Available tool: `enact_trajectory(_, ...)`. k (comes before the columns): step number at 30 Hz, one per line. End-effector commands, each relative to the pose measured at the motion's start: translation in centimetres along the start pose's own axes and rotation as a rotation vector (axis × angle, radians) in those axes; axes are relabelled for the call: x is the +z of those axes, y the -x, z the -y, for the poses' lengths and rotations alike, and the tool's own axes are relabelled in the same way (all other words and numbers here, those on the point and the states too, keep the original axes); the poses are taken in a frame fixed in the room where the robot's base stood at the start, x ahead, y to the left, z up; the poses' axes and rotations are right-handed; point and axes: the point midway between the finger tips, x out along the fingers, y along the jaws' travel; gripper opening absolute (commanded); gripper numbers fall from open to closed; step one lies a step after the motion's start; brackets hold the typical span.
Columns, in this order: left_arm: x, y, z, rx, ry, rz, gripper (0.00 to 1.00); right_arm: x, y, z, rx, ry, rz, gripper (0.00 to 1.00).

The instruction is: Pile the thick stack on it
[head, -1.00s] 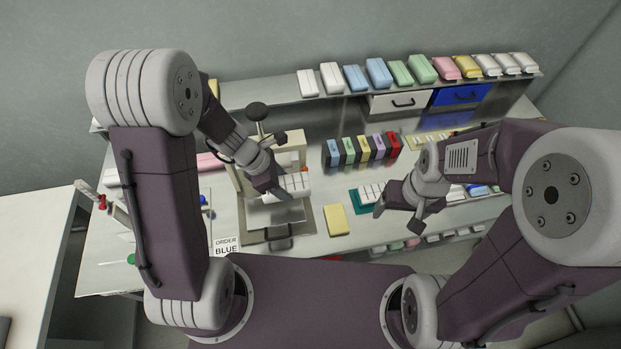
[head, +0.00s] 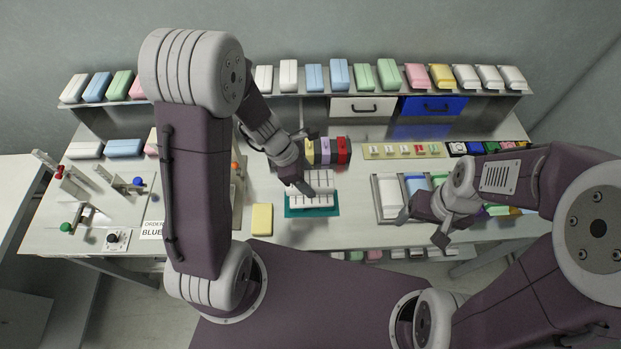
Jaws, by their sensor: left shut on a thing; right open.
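A teal mat (head: 291,211) lies on the table in the middle of the head view. A white stack with dark marks along it (head: 314,202) sits on the mat. My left gripper (head: 309,162) is shut on another white stack (head: 320,178), which shows just behind and over the first one. Whether the two stacks touch is hard to tell, and the gripper covers part of the held one. My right gripper (head: 422,230) is open and empty, near the table's front edge, to the right of the mat.
A yellow block (head: 262,219) lies left of the mat. A metal tray (head: 379,207) with white and blue packs is to the right, by my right gripper. Upright coloured packs (head: 343,150) stand behind. A shelf (head: 290,93) of packs runs along the back.

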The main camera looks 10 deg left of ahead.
Motion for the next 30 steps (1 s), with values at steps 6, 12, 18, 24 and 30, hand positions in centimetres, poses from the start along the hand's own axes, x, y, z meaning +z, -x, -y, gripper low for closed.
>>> enact_trajectory(6,-1.1,-2.7,0.0,0.0,0.0,0.0,0.15,0.3,-2.9,-0.1,0.0,0.0,0.0,0.79)
enact_trajectory(12,-2.0,-4.9,0.0,0.0,0.0,0.0,0.15,0.5,-5.2,-0.1,0.0,0.0,0.0,0.79)
enact_trajectory(18,-2.3,-5.5,0.0,0.0,0.001,0.0,0.15,0.6,-5.7,-0.1,0.0,0.0,0.0,0.79)
enact_trajectory(24,-2.2,-5.4,0.0,0.0,0.0,0.0,0.15,0.6,-5.6,-0.1,0.0,0.0,0.0,0.79)
enact_trajectory(30,-2.2,-5.4,0.0,0.0,0.0,0.0,0.15,0.6,-5.6,-0.1,0.0,0.0,0.0,0.79)
